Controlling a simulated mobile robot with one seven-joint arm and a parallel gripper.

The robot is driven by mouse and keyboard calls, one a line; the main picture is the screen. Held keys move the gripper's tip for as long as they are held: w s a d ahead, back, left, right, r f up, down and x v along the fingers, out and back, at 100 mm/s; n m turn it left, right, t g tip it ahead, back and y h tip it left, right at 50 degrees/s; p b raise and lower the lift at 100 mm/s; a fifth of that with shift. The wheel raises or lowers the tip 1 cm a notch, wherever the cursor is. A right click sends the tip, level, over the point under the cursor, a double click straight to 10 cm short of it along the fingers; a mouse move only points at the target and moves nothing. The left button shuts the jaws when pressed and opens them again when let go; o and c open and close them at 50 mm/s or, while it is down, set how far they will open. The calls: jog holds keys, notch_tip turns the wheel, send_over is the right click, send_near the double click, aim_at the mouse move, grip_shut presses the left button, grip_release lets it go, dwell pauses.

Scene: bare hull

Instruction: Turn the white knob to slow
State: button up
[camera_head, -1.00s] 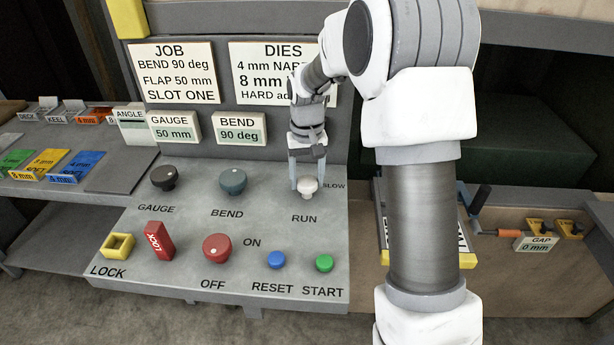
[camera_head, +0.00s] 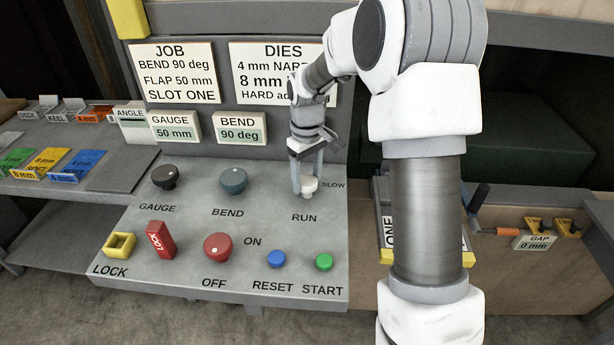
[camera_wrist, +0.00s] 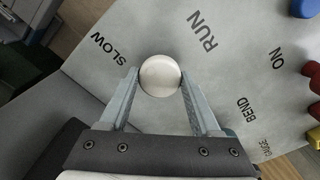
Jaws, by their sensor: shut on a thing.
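The white knob (camera_head: 310,186) stands on the sloped grey panel above the word RUN, with the label SLOW (camera_head: 333,185) to its upper right. In the wrist view the knob (camera_wrist: 160,75) is a round white cap, with SLOW (camera_wrist: 109,50) to its left and RUN (camera_wrist: 203,32) to its upper right. My gripper (camera_head: 308,186) reaches down to the knob from above. In the wrist view its two grey fingers (camera_wrist: 160,80) are shut on the knob, one on each side. I cannot make out a pointer mark on the knob cap.
The dark BEND knob (camera_head: 233,181) and GAUGE knob (camera_head: 164,177) stand to the left. Below are a red knob (camera_head: 217,247), a blue RESET button (camera_head: 276,259) and a green START button (camera_head: 324,262). The back board rises behind my gripper.

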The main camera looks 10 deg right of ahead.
aim_at(307, 182)
dwell(0.3)
jog(key=o, duration=1.4)
notch_tip(307, 182, up, 18)
jog(key=shift+f+p, duration=0.25)
jog(key=shift+p, duration=0.05)
jog(key=s+r+m+t, duration=0.1)
jog(key=s+r, duration=0.1)
jog(key=s, duration=0.5)
jog(key=s+r+m+t, duration=0.1)
jog(key=s+r+t, duration=0.15)
jog(key=s, duration=0.35)
jog(key=s+f+m, duration=0.1)
jog(key=s, duration=0.3)
jog(key=s+f+m+t, duration=0.1)
jog(key=s+f, duration=0.1)
jog(key=s, duration=0.3)
jog(key=s+f+m+t, duration=0.1)
jog(key=s, duration=0.4)
jog(key=shift+a+f+m, duration=0.1)
jog(key=shift+f+m, duration=0.15)
jog(key=shift+m, duration=0.05)
